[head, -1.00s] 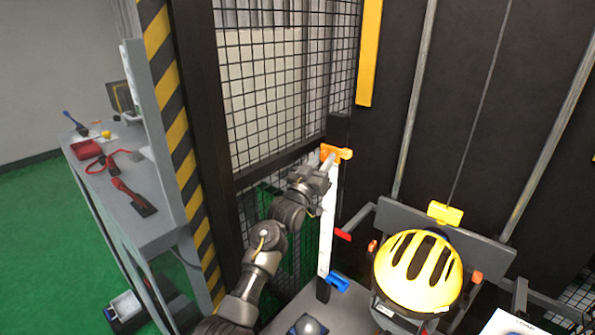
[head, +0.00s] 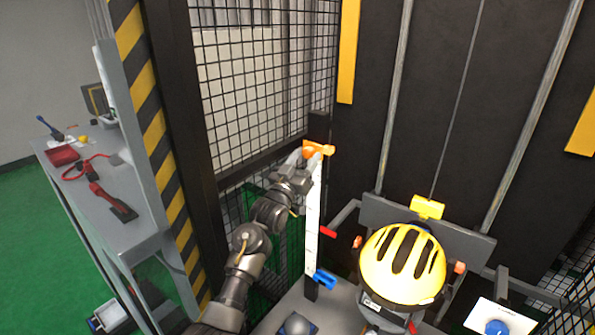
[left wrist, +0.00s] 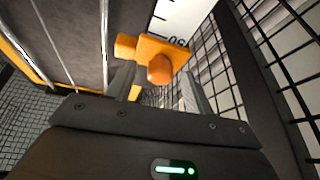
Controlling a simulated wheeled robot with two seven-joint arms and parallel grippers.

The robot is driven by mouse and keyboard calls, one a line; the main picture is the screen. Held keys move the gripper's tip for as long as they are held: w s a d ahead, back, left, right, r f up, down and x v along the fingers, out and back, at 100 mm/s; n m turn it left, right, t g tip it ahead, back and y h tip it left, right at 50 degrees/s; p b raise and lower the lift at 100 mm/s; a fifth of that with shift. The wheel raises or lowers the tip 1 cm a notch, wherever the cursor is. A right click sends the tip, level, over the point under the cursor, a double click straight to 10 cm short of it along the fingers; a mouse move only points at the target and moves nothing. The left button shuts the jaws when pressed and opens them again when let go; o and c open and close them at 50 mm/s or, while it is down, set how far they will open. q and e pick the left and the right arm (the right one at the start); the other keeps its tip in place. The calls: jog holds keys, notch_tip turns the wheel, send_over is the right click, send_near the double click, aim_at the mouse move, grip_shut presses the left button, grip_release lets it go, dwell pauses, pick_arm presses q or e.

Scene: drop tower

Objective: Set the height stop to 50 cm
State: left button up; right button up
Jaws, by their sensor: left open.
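The orange height stop (head: 317,149) sits near the top of the upright white scale (head: 314,205). My left gripper (head: 308,157) is at the stop, with its jaws open. In the left wrist view the orange stop (left wrist: 158,62) with its round knob lies between the two open fingers (left wrist: 160,85); I cannot tell whether they touch it. My right gripper is not in view.
A red marker (head: 328,232) and a blue clamp (head: 325,279) sit lower on the scale. A yellow helmet (head: 403,265) is to the right. Wire mesh (head: 255,90) stands behind my arm. A grey bench (head: 110,215) with tools is at left.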

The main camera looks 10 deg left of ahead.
pick_arm(q)
jog(key=b+v, duration=0.3)
jog(key=v, duration=0.7)
